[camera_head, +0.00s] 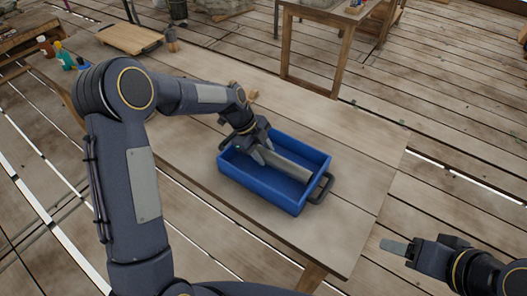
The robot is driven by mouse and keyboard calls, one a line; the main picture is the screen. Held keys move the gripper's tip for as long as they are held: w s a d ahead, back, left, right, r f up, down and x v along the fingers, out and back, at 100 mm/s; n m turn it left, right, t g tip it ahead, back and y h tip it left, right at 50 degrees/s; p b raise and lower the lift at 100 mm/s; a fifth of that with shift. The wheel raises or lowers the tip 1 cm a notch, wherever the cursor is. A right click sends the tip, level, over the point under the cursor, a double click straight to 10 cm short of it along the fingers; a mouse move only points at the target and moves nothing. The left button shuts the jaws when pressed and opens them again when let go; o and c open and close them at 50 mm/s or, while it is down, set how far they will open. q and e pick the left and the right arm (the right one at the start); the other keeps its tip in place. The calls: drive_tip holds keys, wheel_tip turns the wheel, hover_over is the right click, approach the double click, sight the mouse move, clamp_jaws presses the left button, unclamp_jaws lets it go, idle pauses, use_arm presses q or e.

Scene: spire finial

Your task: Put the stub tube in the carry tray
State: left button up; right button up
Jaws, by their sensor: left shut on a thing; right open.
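The carry tray (298,203) is a blue open box with a dark handle, on the wooden table. The stub tube (285,165) is a grey cylinder, lying along and within the outline of the tray. I cannot tell whether it touches the tray floor. My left gripper (262,155) is over the tray's left end and shut on the tube's left end, and it hides that end. My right gripper (384,246) is at the lower right, off the table's edge, well apart from the tray, open and empty.
A wooden board (130,37) and small bottles (63,54) stand at the table's far left. A small wooden piece (252,95) lies behind the tray. The table (345,150) is clear to the right of the tray. Another table (318,15) stands behind.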

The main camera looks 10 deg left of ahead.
use_arm(q)
drive_tip(key=shift+f+b, duration=0.3)
drive_tip(key=o, duration=1.3)
